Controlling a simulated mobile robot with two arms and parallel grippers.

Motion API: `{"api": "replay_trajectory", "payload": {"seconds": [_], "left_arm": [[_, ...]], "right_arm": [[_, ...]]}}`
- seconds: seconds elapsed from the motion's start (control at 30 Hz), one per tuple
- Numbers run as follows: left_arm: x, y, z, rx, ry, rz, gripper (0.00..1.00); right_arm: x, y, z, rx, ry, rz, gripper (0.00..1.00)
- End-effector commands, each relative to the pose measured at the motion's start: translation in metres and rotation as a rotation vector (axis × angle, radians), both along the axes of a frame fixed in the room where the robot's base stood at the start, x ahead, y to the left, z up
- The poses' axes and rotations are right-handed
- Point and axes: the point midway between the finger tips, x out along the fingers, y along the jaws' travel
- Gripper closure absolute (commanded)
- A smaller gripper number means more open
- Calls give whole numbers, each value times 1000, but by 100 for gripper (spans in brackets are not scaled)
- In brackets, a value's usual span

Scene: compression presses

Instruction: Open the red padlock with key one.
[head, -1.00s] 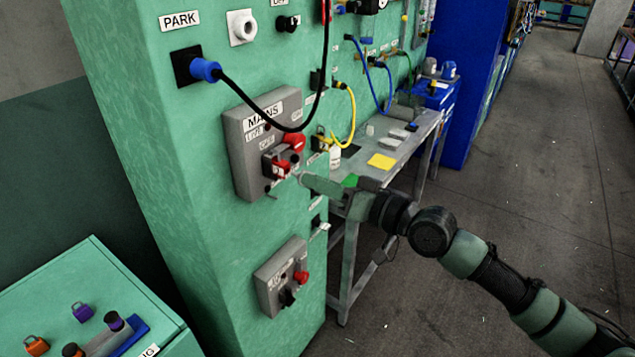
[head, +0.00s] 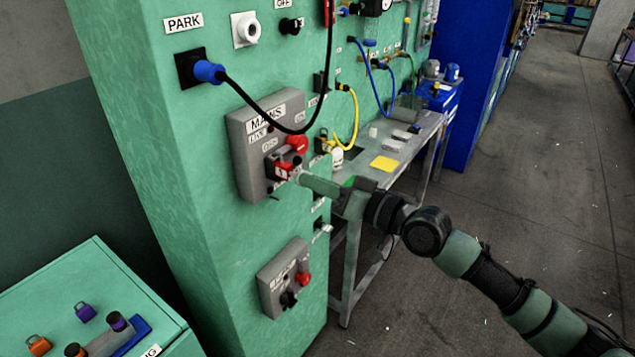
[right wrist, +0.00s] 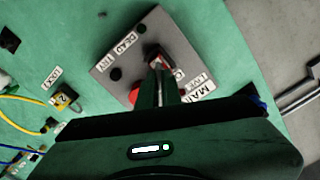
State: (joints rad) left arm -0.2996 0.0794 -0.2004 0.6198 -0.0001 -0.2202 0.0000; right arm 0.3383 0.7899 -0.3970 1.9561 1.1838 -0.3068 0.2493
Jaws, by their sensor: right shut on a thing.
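The red padlock (head: 280,172) hangs on the grey MAINS box (head: 238,170) on the green panel, below a red handle (head: 297,144). It also shows in the right wrist view (right wrist: 156,52), partly hidden by what my gripper holds. My right gripper (head: 303,179) is shut, its fingertips right in front of the padlock. A thin metallic piece, seemingly the key (right wrist: 158,78), sticks out from between the fingers towards the padlock. I cannot tell whether its tip is inside the lock. The key's number is not readable. My left gripper is not in view.
A black cable (head: 252,114) loops down over the MAINS box. A second grey box (head: 268,285) with a red knob sits below. A metal bench (head: 410,150) stands behind my right gripper. Orange and purple (head: 85,311) padlocks lie on a green cabinet at lower left.

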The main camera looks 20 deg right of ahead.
Motion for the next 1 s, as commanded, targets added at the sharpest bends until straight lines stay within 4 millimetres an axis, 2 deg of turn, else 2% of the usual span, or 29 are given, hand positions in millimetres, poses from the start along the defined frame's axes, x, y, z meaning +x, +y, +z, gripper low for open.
{"api": "replay_trajectory", "payload": {"seconds": [0.53, 0.63, 1.0], "left_arm": [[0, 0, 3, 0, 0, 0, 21], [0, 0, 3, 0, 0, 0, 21], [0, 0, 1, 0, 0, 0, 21]], "right_arm": [[11, 9, 1, -1, -2, 1, 100], [11, 9, 1, -2, -1, 1, 70], [8, 7, -1, -1, 0, 0, 69]]}}
